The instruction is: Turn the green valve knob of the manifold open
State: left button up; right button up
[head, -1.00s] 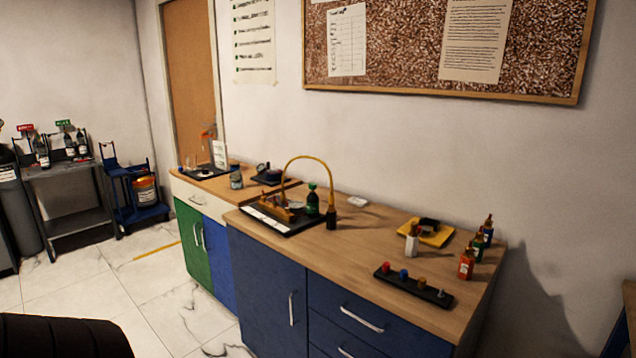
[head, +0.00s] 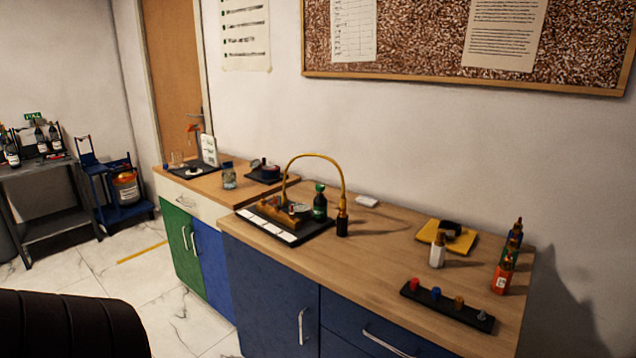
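The brass manifold (head: 277,213) sits on a black tray (head: 313,232) on the wooden bench, left of the picture's middle in the head view. A yellow hose (head: 316,156) arches over from it to a dark fitting (head: 342,222) at the tray's right. Small knobs show on top of the manifold, but they are too small to tell which one is green or how it is turned. A dark green bottle (head: 320,204) stands just right of the manifold. Neither of my grippers is in view.
A black rack with coloured knobs (head: 447,305) lies near the bench's front edge. A white bottle (head: 437,251), a yellow tray (head: 447,237) and an orange bottle (head: 502,277) stand to the right. The bench top (head: 380,250) between tray and white bottle is clear.

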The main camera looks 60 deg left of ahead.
aim_at(319, 188)
jog(key=j, duration=1.8)
jog(key=i+z, duration=0.05)
